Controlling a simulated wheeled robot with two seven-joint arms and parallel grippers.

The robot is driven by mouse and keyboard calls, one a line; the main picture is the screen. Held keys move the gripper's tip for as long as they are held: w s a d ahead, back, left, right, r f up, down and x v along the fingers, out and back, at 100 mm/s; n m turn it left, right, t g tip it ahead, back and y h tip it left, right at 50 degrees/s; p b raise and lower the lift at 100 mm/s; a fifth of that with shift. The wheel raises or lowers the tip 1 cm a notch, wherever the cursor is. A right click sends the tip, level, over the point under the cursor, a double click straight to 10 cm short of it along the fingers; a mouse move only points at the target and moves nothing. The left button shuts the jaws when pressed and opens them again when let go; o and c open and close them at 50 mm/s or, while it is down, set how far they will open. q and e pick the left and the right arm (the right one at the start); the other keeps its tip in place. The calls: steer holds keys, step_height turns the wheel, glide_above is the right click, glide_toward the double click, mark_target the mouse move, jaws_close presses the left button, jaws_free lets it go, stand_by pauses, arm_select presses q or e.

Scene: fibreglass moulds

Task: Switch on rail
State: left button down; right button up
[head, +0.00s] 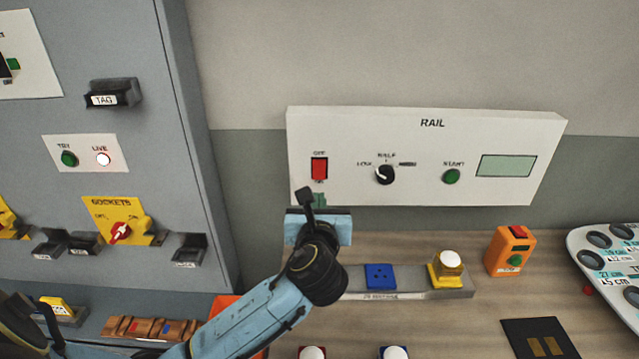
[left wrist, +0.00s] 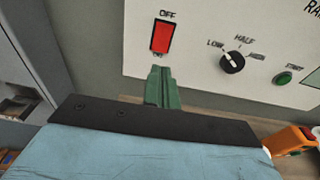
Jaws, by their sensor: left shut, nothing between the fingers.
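The white RAIL panel (head: 432,185) is on the wall, and it also shows in the left wrist view (left wrist: 200,62). Its red rocker switch (head: 319,168) sits at the left under an OFF label, and shows in the left wrist view (left wrist: 162,37). A black LOW/HALF knob (head: 384,174), a green START button (head: 451,176) and a greenish display (head: 506,166) are to its right. My left gripper (left wrist: 162,72) is shut and empty, its green fingertips just below the red switch. I cannot tell if they touch the panel. My right gripper is not in view.
A grey cabinet (head: 120,200) with a yellow SOCKETS plate (head: 103,208) stands at the left. On the wooden bench are a blue socket (head: 381,277), a yellow-based button (head: 447,280), an orange box (head: 509,251) and a white tray (head: 577,240).

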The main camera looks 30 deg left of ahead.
mark_target(320, 177)
arm_select(q)
steer(key=x, duration=0.8)
steer(key=shift+w, duration=0.2)
